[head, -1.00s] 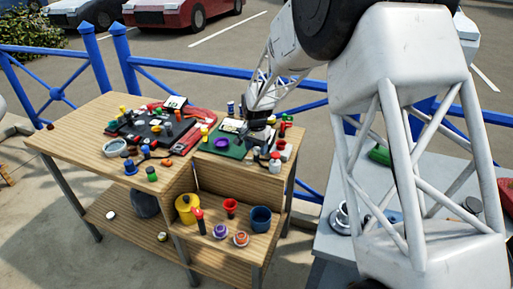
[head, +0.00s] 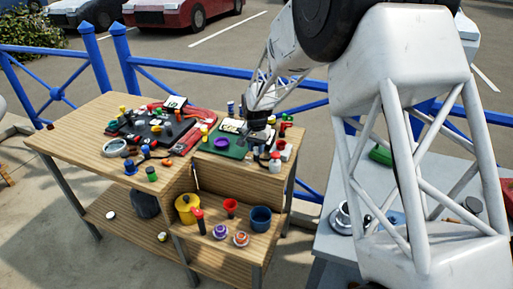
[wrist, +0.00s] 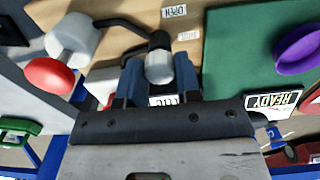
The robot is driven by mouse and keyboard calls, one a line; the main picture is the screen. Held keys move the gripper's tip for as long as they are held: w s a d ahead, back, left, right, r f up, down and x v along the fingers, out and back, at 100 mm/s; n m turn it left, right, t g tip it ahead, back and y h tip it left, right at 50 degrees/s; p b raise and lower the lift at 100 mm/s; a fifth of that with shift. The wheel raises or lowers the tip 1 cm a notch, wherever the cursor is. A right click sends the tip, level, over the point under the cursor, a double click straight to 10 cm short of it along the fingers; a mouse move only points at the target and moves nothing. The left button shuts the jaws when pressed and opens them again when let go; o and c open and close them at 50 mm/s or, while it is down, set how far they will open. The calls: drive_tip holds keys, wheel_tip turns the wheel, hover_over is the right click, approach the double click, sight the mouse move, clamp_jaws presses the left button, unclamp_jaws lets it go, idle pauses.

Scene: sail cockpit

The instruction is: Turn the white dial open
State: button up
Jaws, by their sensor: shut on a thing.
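My gripper (wrist: 158,78) is shut on a white, rounded piece (wrist: 158,68) with a black top, which looks like the white dial. The dial sits between the two blue fingers, over the wooden top. An OPEN label (wrist: 174,11) lies beyond the dial, and another label (wrist: 162,100), partly covered, lies on the near side. In the head view my gripper (head: 260,146) is low at the right part of the bench, and the dial cannot be made out there. The dial's turn angle is hard to tell.
A green board (wrist: 245,50) with a purple knob (wrist: 298,46) and a READY label lies to the right in the wrist view. A red knob (wrist: 50,76) and a grey-white cylinder (wrist: 72,38) stand close on the left. A wooden bench (head: 85,150) holds many small parts.

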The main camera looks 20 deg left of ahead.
sight(257, 148)
drive_tip(key=n, duration=0.6)
drive_tip(key=shift+n, duration=0.4)
drive_tip(key=n, duration=0.6)
drive_tip(key=shift+n, duration=0.4)
drive_tip(key=o, duration=0.9)
drive_tip(key=shift+r, duration=0.1)
drive_tip(key=shift+r, duration=3.85)
drive_tip(key=shift+d, duration=0.1)
